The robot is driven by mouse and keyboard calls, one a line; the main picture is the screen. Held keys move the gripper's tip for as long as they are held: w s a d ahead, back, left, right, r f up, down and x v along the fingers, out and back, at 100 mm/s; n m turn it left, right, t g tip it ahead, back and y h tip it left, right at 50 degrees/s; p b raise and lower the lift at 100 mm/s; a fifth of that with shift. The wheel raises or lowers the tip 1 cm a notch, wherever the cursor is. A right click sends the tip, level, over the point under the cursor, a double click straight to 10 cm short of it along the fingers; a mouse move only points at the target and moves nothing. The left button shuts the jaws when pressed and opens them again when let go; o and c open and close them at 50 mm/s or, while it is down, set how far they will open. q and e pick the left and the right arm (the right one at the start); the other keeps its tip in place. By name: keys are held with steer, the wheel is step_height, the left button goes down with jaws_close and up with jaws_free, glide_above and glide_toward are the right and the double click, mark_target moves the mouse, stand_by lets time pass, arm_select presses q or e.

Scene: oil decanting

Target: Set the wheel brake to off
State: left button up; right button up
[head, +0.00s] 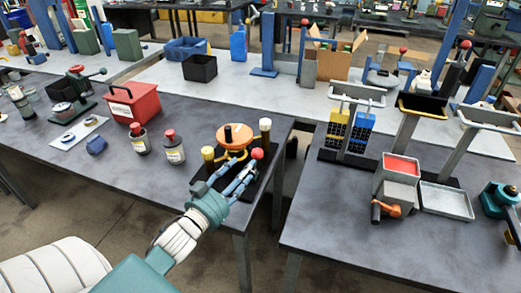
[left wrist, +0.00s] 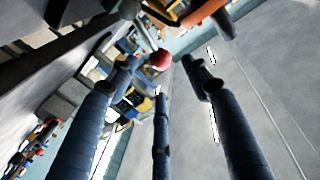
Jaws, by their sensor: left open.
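A device with an orange wheel (head: 233,139) stands on a dark base at the right end of the left table. Beside the wheel is a lever with a red ball knob (head: 257,153). The same red knob shows in the left wrist view (left wrist: 161,61), just beyond the fingertips. Which part is the wheel brake is not marked; the red-knobbed lever is beside the wheel. My left gripper (head: 235,178) is open, its fingers reaching toward the red knob from the front. In the left wrist view the fingers (left wrist: 160,76) are spread with nothing between them. My right gripper is not in view.
A yellow-topped post (head: 208,154) and a white-topped post (head: 265,125) flank the wheel. Two bottles (head: 173,150) and a red box (head: 132,103) stand to the left. A gap separates this table from the right table (head: 330,235). The left table's front is mostly clear.

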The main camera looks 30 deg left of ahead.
mark_target(254, 157)
arm_select(q)
steer(key=w, duration=0.3)
steer(key=w+p, duration=0.1)
steer(key=w, duration=0.1)
steer(key=shift+a+r, duration=0.1)
steer(key=shift+r, duration=0.15)
steer(key=w, duration=0.2)
steer(key=shift+w+f, duration=0.2)
steer(key=shift+w, duration=0.1)
steer(key=shift+w+p, duration=0.3)
steer(key=shift+w, duration=0.3)
steer(key=shift+c, duration=0.8)
jaws_close()
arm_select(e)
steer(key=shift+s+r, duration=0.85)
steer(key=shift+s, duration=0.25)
